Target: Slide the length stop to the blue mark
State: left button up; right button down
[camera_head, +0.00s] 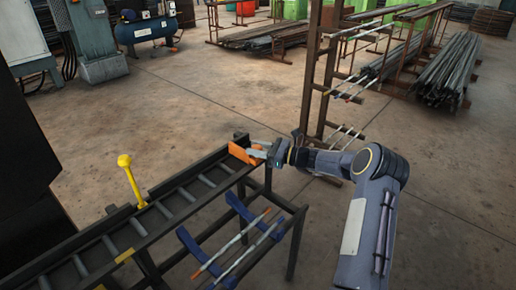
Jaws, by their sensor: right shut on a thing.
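The length stop looks to be the orange piece (243,154) at the far end of the dark roller rail (160,207). My right gripper (259,150) reaches in from the right and is shut on the stop at its right side. The fingers partly cover the stop, so the exact grip is hard to see. I cannot make out a blue mark on the rail. A yellow mark (126,255) shows on the rail's near edge, lower left. My left gripper is not in view.
A yellow knobbed lever (131,178) stands up from the rail's left side. Blue brackets (190,246) below the rail hold thin rods (233,245). A brown rack post (318,75) stands behind my right arm. Open concrete floor lies left of the rail's far end.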

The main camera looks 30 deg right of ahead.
jog(key=shift+d+r, duration=0.1)
jog(key=shift+d, duration=0.15)
jog(key=c, duration=1.3)
grip_release()
jog(key=shift+c, duration=0.2)
jog(key=o, duration=0.3)
jog(key=v, duration=0.7)
jog(key=shift+s+d, duration=0.25)
jog(key=shift+s, duration=0.05)
